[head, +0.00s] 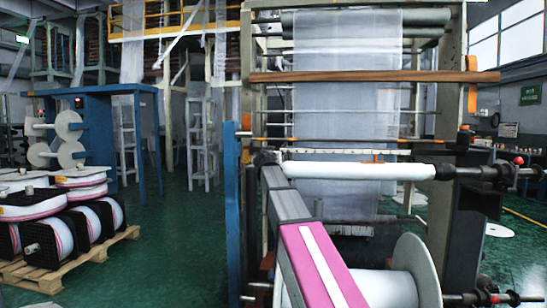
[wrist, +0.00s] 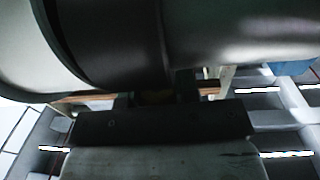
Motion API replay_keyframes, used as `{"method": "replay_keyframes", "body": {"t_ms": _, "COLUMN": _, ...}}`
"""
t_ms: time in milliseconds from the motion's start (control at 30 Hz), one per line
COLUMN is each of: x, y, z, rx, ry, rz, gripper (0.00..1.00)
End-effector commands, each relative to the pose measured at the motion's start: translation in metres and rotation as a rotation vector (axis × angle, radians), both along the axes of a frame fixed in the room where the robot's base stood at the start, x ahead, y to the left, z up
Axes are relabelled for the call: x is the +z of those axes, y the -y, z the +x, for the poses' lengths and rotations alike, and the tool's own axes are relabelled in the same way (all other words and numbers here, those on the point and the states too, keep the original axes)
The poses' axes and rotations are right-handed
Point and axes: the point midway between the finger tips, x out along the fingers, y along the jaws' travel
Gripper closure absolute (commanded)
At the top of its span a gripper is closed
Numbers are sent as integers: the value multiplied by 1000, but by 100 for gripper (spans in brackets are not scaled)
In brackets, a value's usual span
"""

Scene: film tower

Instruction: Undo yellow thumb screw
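My pink and grey arm reaches up to the left end of the white roller (head: 360,170) in the head view. My gripper (head: 268,157) is a small dark shape there, beside the frame post. In the wrist view my gripper (wrist: 156,98) shows two dark fingers set apart, close under a large dark rounded body (wrist: 100,40) and a grey cylinder (wrist: 240,30). A dim brownish patch lies between the fingers; shadow hides whether it is the yellow thumb screw or is gripped. I cannot make out the thumb screw for certain in either view.
A white-flanged reel (head: 416,262) stands low right of my arm. A wooden bar (head: 370,76) crosses the machine above. A blue post (head: 232,200) stands left of my arm. Wrapped rolls on a pallet (head: 95,262) are at left; green floor (head: 175,235) between is clear.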

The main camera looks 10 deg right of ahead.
Motion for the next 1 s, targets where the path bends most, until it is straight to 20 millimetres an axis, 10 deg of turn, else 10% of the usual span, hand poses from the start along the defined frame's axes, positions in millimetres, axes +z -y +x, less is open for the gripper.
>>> {"method": "replay_keyframes", "body": {"t_ms": 900, "x": 0, "y": -3, "z": 1, "rx": 136, "ry": -4, "rz": -9, "gripper": 95}}
{"method": "replay_keyframes", "body": {"t_ms": 933, "x": 0, "y": -3, "z": 1, "rx": 136, "ry": -4, "rz": -9, "gripper": 62}}
{"method": "replay_keyframes", "body": {"t_ms": 1000, "x": 0, "y": -3, "z": 1, "rx": 136, "ry": -4, "rz": -9, "gripper": 47}}
